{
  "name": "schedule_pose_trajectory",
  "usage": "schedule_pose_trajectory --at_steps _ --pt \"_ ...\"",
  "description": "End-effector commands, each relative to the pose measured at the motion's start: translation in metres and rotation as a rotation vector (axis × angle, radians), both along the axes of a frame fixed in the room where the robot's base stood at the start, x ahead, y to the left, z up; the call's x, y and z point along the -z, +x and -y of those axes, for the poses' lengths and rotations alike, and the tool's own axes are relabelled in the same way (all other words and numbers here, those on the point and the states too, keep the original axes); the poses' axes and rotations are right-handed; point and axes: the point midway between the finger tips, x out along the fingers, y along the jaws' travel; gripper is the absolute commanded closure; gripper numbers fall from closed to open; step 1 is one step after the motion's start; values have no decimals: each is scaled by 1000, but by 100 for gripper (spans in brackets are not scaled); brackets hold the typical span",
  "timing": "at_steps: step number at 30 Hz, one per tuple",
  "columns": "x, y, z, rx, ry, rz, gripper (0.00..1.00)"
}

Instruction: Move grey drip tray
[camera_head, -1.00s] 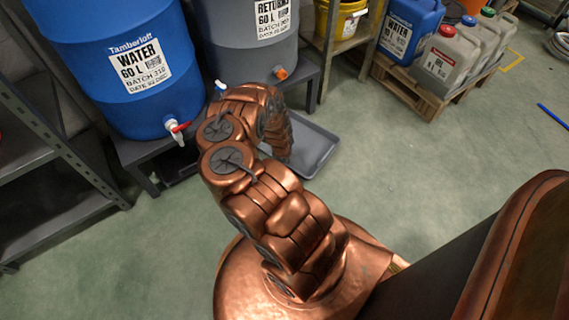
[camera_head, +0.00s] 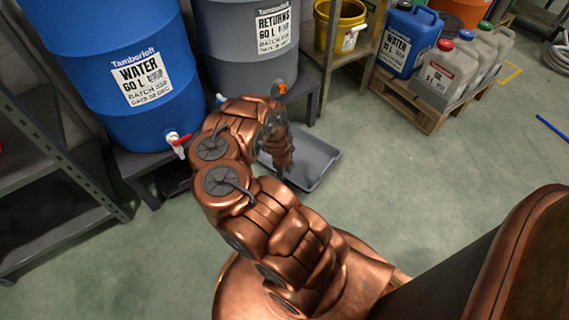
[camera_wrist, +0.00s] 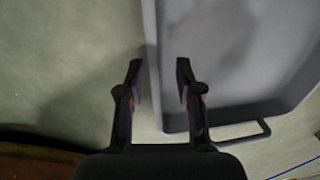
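The grey drip tray (camera_head: 318,166) lies on the floor in front of the grey returns drum, partly hidden behind my arm. In the wrist view the tray (camera_wrist: 235,70) fills the right side, with a wire-like handle at its near end. My gripper (camera_wrist: 160,78) is open and empty, its two dark fingers apart. The tray's left rim runs between the fingers in that view; the right finger is over the tray's inside and the left over bare floor. I cannot tell how far above the rim the fingertips are. In the head view my gripper (camera_head: 285,172) points down at the tray.
A blue water drum (camera_head: 105,60) with a red-handled tap and a grey returns drum (camera_head: 245,45) stand on dark low stands behind. Jerrycans on a wooden pallet (camera_head: 420,105) are at back right. A shelf (camera_head: 60,235) is at left. Floor right of the tray is clear.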

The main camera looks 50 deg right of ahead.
Motion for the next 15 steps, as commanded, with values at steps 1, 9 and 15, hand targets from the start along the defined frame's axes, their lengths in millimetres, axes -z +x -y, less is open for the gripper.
schedule_pose_trajectory --at_steps 1,9,15 --pt "-2 0 0 1 3 1 65" --pt "-13 -1 0 2 3 -2 65" --pt "-22 2 0 0 1 4 65"
